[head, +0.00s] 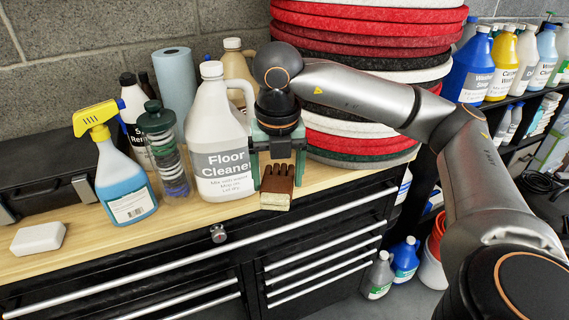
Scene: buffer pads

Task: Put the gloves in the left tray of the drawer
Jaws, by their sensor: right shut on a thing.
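Brown gloves with a pale cuff (277,187) are at the front edge of the wooden worktop, right of the floor cleaner jug. My right gripper (278,176) points down over them, with its greenish fingers on either side, shut on the gloves. I cannot tell whether the gloves still touch the worktop. The black drawer cabinet (250,278) below has its drawers shut, so no tray inside shows. My left gripper is out of view.
The floor cleaner jug (220,135) stands close left of my right gripper. A blue spray bottle (121,175) and a white soap-like block (38,238) are farther left. Stacked red, black and white pads (365,25) rise behind my arm. The worktop's front left is mostly clear.

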